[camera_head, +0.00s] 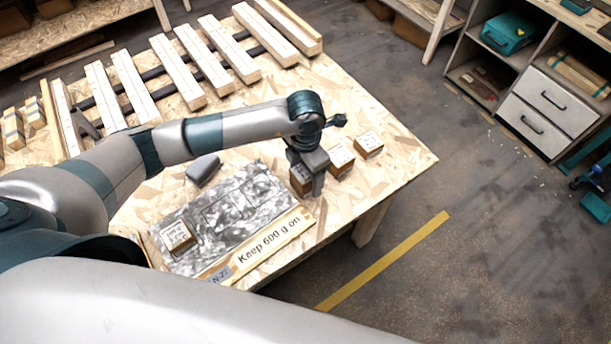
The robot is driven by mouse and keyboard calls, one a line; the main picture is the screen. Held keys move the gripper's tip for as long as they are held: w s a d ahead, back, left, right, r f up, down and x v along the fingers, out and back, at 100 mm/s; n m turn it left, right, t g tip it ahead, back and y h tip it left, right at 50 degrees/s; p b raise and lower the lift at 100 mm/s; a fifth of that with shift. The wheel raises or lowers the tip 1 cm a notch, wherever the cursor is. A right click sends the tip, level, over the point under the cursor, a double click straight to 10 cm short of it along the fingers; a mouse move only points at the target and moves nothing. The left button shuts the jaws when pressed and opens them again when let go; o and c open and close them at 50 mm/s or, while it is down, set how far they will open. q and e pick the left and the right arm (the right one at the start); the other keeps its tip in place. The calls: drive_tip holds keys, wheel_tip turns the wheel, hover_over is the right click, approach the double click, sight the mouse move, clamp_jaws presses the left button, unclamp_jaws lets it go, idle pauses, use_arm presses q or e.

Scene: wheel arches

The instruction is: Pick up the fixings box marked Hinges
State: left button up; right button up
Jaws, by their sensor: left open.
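My left gripper (307,176) reaches down at the right part of the chipboard table, open, with its fingers around or beside a small brown box (300,184). The gripper hides much of this box. Two similar brown boxes with white labelled tops stand to its right in a row, a nearer box (340,160) and a farther box (369,145). Another brown box (178,237) sits on the grey mottled plate. The labels are too small to read, so I cannot tell which box is marked Hinges. My right gripper is not in view.
Wooden slats (178,72) cover the table's back. Shelving with drawers (548,109) stands right, beyond open floor.

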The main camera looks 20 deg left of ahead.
use_arm(q)
drive_tip(key=shift+c, duration=0.3)
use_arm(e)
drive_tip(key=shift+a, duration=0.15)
use_arm(q)
drive_tip(key=c, duration=1.4)
drive_tip(key=shift+r, duration=0.2)
drive_tip(key=shift+c, duration=0.2)
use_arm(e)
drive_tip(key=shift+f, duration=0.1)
use_arm(q)
drive_tip(key=shift+r+b, duration=0.45)
drive_tip(key=shift+r, duration=0.05)
wheel_tip(320, 180, up, 2)
drive_tip(key=shift+w+r+b, duration=0.1)
drive_tip(key=shift+r+b, duration=0.1)
drive_tip(key=shift+b, duration=0.45)
drive_tip(key=w+d+r+b, duration=0.1)
drive_tip(key=d+r+b, duration=0.3)
drive_tip(key=d+r, duration=0.3)
drive_tip(key=shift+d+r, duration=0.15)
drive_tip(key=shift+d, duration=2.15)
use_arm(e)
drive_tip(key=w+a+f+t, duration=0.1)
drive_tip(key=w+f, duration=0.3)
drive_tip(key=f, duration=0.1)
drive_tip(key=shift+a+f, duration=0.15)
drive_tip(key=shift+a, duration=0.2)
